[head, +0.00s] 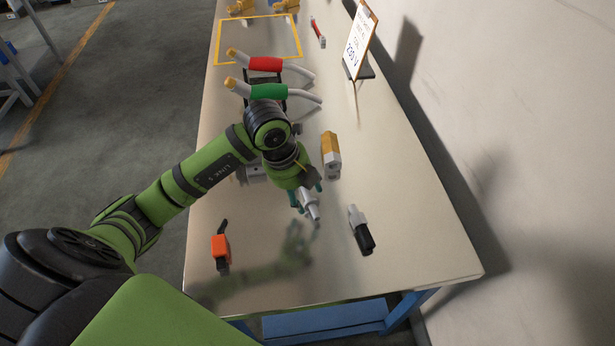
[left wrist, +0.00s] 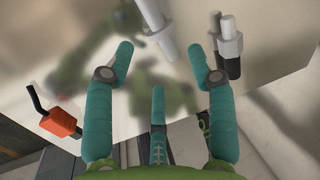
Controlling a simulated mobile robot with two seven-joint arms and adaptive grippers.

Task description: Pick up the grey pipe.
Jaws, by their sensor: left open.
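The light grey pipe (head: 310,205) is a stepped cylinder with a narrower end, on the near part of the table. In the left wrist view the grey pipe (left wrist: 157,27) shows at the top, just beyond my fingertips. My left gripper (head: 308,195) is right above and beside its far end, with teal fingers spread. In the left wrist view the gripper (left wrist: 160,50) is open, with nothing between its fingers. The far end of the pipe is partly hidden by the gripper in the head view. My right gripper is not in view.
A white and black piece (head: 361,230) lies right of the pipe, a yellow and grey piece (head: 331,155) behind it. An orange tool (head: 221,247) lies near the left edge. Bent tubes with green (head: 269,91) and red (head: 266,64) sleeves and a sign (head: 361,40) are farther back.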

